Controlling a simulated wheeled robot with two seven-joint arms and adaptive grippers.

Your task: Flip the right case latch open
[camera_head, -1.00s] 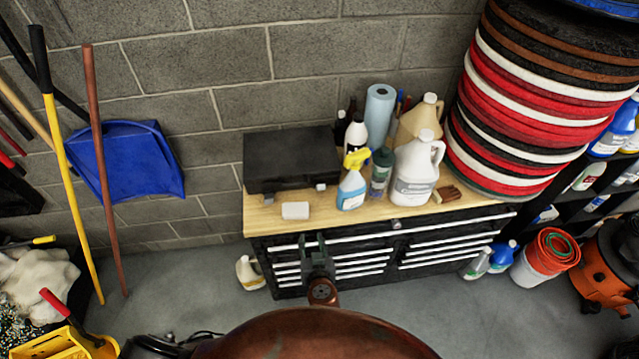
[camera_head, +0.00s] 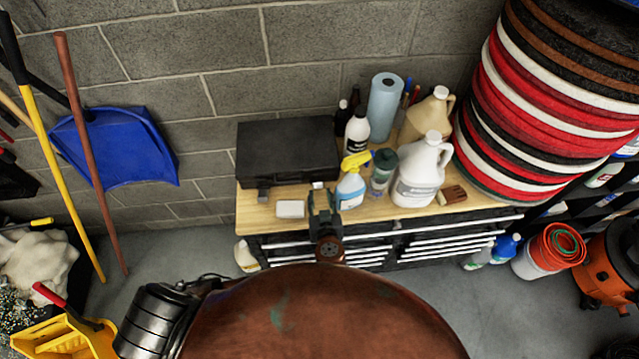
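The black case (camera_head: 287,148) lies closed on the wooden top of the tool cabinet, at the left end. Its right latch (camera_head: 318,185) is a small light tab low on the front face, near the right corner. A darker left latch (camera_head: 263,188) sits near the left corner. My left gripper (camera_head: 322,194) is just in front of and below the right latch, its two dark fingers apart with nothing seen between them. I cannot tell whether a fingertip touches the latch. My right gripper is out of view.
A white block (camera_head: 291,209) lies left of my gripper. A spray bottle (camera_head: 351,182) with a yellow head stands close on its right, with several jugs and bottles beyond. The cabinet top (camera_head: 257,213) is bare near its front left edge.

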